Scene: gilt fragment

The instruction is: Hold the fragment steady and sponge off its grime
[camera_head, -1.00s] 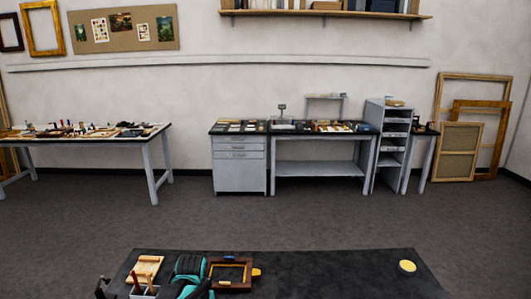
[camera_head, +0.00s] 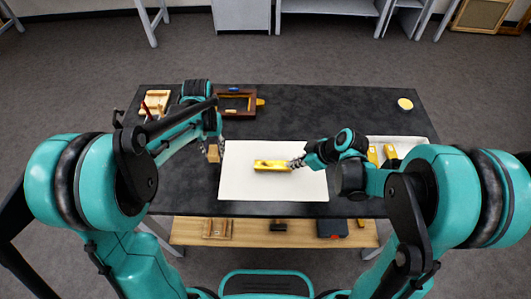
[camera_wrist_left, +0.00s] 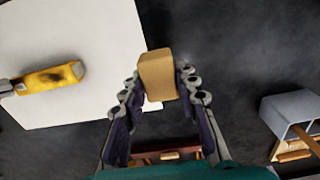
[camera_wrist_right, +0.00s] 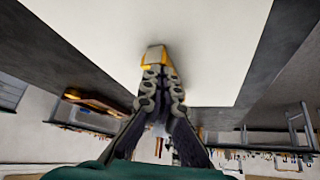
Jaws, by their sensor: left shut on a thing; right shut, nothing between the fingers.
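The gilt fragment (camera_head: 272,166) is a yellow-gold bar lying on a white sheet (camera_head: 240,188). A dark grime patch shows on its top, clearest on the fragment in the left wrist view (camera_wrist_left: 45,80). My left gripper (camera_head: 213,142) is shut on a tan block, the sponge (camera_head: 214,154), at the sheet's left edge, apart from the fragment. The sponge fills the space between the fingers in the left wrist view (camera_wrist_left: 158,75). My right gripper (camera_head: 297,162) is shut with nothing between its fingers, its tips at the fragment's right end. Whether they touch it I cannot tell.
A dark wooden frame (camera_head: 236,101) and a light wooden item (camera_head: 156,101) are at the table's back left. A round yellow dish (camera_head: 405,104) is at the back right. A white tray (camera_head: 405,141) with yellow pieces is partly behind my right arm. The back middle is clear.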

